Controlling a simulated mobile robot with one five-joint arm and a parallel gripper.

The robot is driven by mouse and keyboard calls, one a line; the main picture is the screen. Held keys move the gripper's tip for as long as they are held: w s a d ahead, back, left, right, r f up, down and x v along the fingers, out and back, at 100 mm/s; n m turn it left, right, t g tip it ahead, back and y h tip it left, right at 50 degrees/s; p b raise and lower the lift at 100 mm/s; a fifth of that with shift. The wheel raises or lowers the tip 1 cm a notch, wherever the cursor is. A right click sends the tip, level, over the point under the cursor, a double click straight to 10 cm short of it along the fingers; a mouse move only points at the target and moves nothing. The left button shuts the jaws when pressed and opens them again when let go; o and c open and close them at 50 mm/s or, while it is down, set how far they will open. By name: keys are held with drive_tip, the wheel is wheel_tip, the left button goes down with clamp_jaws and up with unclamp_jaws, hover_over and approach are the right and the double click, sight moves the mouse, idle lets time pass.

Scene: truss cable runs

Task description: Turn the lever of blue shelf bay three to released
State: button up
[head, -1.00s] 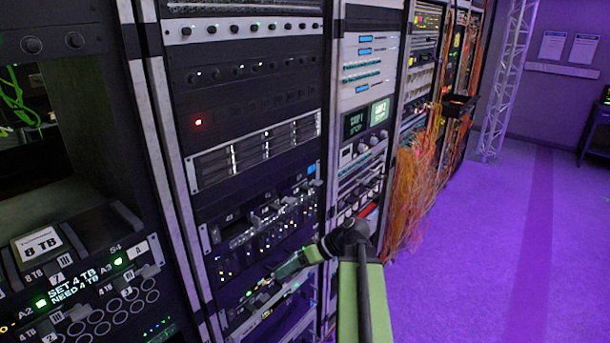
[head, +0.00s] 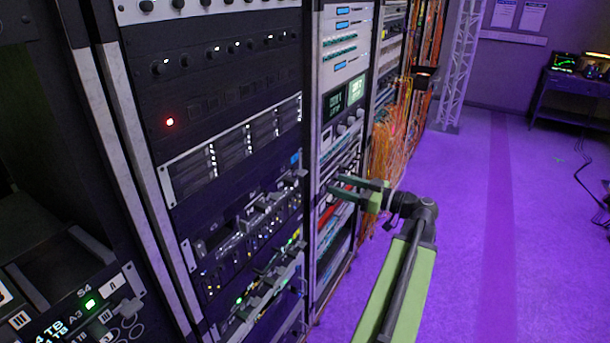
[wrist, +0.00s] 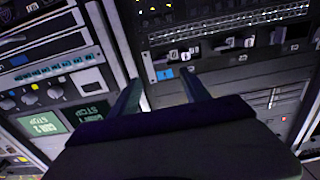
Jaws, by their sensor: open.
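A dark shelf unit (head: 240,228) with several bays, small lights and a blue tag (head: 295,158) at its right end sits in the rack in the head view. It also shows at the top of the wrist view (wrist: 230,28), with the blue tag (wrist: 165,73) below it. I cannot read which bay is three or make out its lever's position. My gripper (head: 336,187) is open and empty, to the right of the shelf and in front of the neighbouring rack. In the wrist view its two fingers (wrist: 162,80) stand apart with nothing between them.
A rack with green displays (head: 345,98) stands to the right, with orange cables (head: 390,145) beyond. A drive panel with a green light (head: 90,304) is at lower left.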

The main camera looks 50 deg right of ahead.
sight(305, 174)
drive_tip(key=x, duration=1.1)
drive_tip(key=shift+w, duration=0.35)
drive_tip(key=shift+c, duration=0.4)
clamp_jaws()
